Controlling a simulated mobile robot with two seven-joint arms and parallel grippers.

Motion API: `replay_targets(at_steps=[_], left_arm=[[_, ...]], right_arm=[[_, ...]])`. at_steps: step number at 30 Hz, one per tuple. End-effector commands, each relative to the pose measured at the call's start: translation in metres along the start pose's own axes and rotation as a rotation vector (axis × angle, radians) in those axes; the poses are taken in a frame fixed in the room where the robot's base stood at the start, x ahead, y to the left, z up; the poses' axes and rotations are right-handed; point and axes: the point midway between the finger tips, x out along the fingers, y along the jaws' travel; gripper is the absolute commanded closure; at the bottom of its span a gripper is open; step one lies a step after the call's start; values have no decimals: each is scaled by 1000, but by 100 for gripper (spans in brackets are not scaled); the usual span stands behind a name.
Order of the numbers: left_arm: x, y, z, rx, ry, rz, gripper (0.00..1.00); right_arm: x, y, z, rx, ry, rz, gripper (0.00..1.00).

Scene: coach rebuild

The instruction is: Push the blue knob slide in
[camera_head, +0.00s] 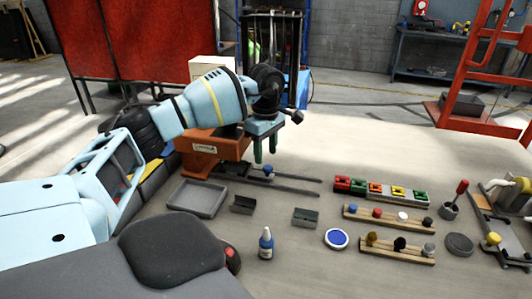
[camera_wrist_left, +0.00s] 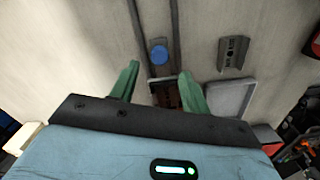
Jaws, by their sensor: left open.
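The blue knob (camera_head: 268,169) stands on a dark slide between two dark rails (camera_head: 297,188) that run right from an orange housing (camera_head: 203,150). In the left wrist view the blue knob (camera_wrist_left: 158,55) shows as a round cap just beyond the fingertips, between their lines. The rails (camera_wrist_left: 176,30) run away from it at the top of that view. My left gripper (camera_head: 266,156) has green fingers pointing down, just above the knob in the head view. The left gripper (camera_wrist_left: 158,72) is open, with nothing between its fingers. My right gripper is not in view.
A grey tray (camera_head: 198,198) and two small dark blocks lie in front of the rails. A blue-labelled bottle (camera_head: 266,243) stands nearer. The bench beyond the rails is clear.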

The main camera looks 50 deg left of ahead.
Motion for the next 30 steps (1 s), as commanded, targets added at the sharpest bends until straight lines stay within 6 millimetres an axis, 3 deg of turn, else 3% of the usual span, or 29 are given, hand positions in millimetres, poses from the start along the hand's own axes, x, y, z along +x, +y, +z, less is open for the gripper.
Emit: replay_targets(at_steps=[3, 9, 30], left_arm=[[-18, 0, 0, 0, -1, 2, 53], [-34, 0, 0, -1, 1, -1, 53], [-35, 0, 0, 0, 0, -2, 53]], right_arm=[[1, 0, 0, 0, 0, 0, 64], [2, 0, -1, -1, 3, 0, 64], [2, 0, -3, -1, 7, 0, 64]])
